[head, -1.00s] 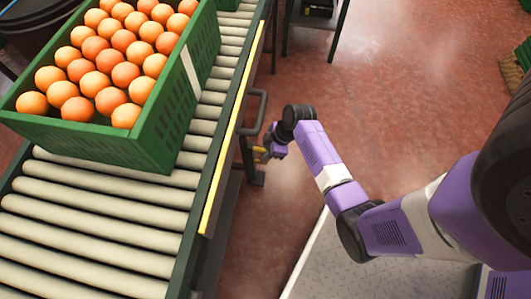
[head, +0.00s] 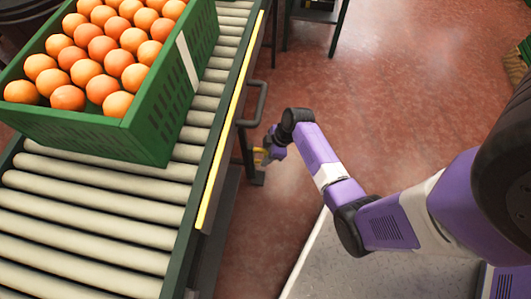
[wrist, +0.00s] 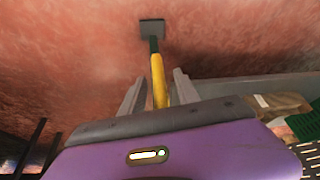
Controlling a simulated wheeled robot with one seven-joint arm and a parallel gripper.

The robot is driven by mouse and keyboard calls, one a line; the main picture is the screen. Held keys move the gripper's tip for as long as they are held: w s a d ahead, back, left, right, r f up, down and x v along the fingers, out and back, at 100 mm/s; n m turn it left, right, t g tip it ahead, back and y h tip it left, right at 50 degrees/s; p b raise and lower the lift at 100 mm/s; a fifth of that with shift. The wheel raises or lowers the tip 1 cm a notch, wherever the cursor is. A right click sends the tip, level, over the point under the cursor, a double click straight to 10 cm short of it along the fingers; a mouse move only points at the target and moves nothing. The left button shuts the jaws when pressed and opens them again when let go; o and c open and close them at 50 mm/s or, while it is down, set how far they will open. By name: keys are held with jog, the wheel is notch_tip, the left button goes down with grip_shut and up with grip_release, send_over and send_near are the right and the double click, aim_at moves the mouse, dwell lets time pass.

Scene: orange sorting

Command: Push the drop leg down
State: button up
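The drop leg shows in the wrist view as a yellow bar (wrist: 159,80) with a dark green lower part and a flat grey foot plate (wrist: 152,27) by the red floor. My gripper (wrist: 158,78) has one finger on each side of the yellow bar, with gaps showing between. The bar is between the fingers and they do not look closed on it. In the head view my gripper (head: 266,155) is low beside the conveyor, next to the yellow bar. The foot plate (head: 256,179) is just below it. Whether the foot touches the floor is unclear.
The roller conveyor (head: 95,215) runs along the left, with a yellow-edged rail and a grey side handle (head: 262,105). A green crate (head: 150,135) of oranges stands on the rollers. The red floor (head: 400,80) right of the conveyor is open.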

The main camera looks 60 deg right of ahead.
jog(key=p+v, duration=0.3)
jog(key=v, duration=0.4)
jog(key=shift+s+r, duration=0.15)
jog(key=shift+r, duration=0.2)
